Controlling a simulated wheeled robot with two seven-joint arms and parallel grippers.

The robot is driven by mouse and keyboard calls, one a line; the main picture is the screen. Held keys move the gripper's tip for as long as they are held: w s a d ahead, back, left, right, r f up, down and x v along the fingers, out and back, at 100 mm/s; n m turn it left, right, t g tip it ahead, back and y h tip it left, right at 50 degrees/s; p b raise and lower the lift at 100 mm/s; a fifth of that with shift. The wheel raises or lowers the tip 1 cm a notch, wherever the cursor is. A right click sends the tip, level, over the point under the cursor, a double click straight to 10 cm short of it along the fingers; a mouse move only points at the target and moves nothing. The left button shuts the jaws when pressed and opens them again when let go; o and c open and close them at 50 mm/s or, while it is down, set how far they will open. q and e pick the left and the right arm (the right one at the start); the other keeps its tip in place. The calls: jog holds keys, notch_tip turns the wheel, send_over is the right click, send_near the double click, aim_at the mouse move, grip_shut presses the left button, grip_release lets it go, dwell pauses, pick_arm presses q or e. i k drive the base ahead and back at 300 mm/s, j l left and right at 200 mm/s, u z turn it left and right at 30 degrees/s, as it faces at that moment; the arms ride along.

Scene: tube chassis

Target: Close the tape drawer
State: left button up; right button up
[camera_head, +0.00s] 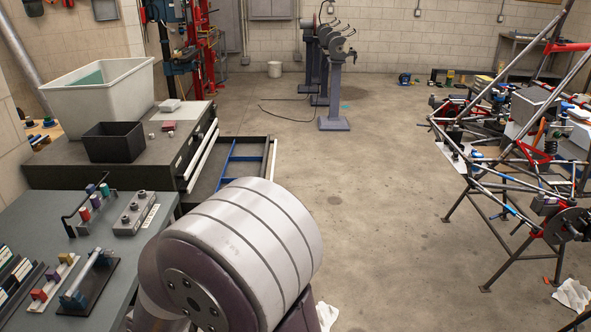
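The open drawer (262,143) sticks out to the right from the dark grey cabinet (60,172). Its inside is dark with blue dividers (229,158), and a light handle strip runs along its front panel (271,160). I see no tape that I can make out in it. The drawer's near end is hidden behind a large striped grey cylinder in the foreground. Another drawer front with a long light handle (203,154) sits flush in the cabinet. Neither of my grippers is in view.
A white bin (130,88) and a black box (113,145) stand on the cabinet. A nearer green-grey bench (50,215) holds small fixtures. The floor right of the drawer is clear. A tube chassis (470,180) stands at the right, and grinders on pedestals (334,95) stand behind.

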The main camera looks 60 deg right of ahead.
aim_at(230, 159)
jog(key=l+z, duration=0.45)
jog(key=l, duration=0.15)
jog(key=l+z, duration=0.5)
jog(key=i+l+z, duration=0.2)
jog(key=l+z, duration=0.25)
jog(key=l, duration=0.15)
jog(key=i+l+u, duration=0.25)
jog(key=u, duration=0.15)
jog(key=i+l+u, duration=0.65)
jog(key=l+u, duration=0.15)
jog(key=i+l, duration=0.15)
jog(key=l, duration=0.25)
jog(key=i+l, duration=0.15)
jog(key=l, duration=0.25)
jog(key=i+l, duration=0.15)
jog(key=l, duration=0.25)
jog(key=i+l, duration=0.2)
jog(key=l, duration=0.2)
jog(key=i+l+u, duration=0.1)
jog(key=l, duration=0.3)
